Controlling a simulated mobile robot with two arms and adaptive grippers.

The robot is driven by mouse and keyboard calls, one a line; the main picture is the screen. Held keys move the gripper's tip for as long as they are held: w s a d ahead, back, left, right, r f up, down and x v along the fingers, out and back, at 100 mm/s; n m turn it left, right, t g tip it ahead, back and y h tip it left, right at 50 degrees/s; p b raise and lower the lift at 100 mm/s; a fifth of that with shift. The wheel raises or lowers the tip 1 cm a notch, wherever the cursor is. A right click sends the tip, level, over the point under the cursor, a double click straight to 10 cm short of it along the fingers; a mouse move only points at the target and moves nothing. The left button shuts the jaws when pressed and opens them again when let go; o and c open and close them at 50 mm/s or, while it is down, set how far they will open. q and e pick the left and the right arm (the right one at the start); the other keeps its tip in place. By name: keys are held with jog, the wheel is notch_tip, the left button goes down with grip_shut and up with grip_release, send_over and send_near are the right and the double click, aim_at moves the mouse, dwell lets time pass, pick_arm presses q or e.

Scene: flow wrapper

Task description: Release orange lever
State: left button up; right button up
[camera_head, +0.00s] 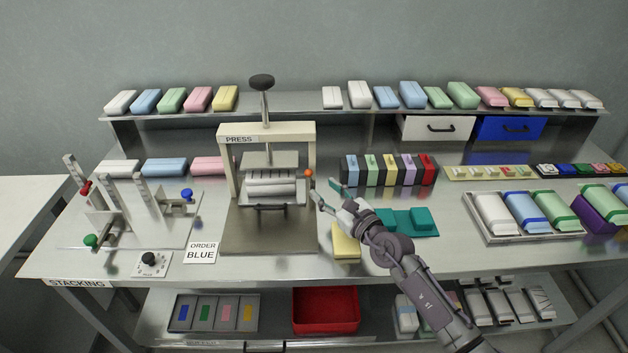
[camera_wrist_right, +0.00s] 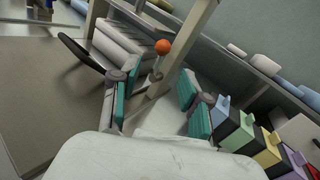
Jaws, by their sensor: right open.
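The orange lever (camera_head: 309,173) is a small orange ball on a short rod at the right side of the press (camera_head: 268,131). In the right wrist view the orange ball (camera_wrist_right: 163,47) stands beyond the fingertips, with its rod reaching down between the two fingers. My right gripper (camera_head: 325,190) is open, its teal-padded fingers (camera_wrist_right: 155,88) spread to either side of the rod. I see no clear contact between the pads and the lever. The press holds a stack of white packs (camera_head: 272,184) under its plate. My left gripper is not in view.
A row of coloured blocks (camera_head: 390,170) stands just right of the lever. A yellow pack (camera_head: 345,243) and a teal piece (camera_head: 421,218) lie near my right arm. A dark handle (camera_wrist_right: 82,55) juts from the press front. The table front is mostly clear.

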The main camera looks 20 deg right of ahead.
aim_at(311, 178)
jog(key=x, duration=0.4)
jog(key=shift+w+a, duration=0.2)
jog(key=shift+w, duration=0.35)
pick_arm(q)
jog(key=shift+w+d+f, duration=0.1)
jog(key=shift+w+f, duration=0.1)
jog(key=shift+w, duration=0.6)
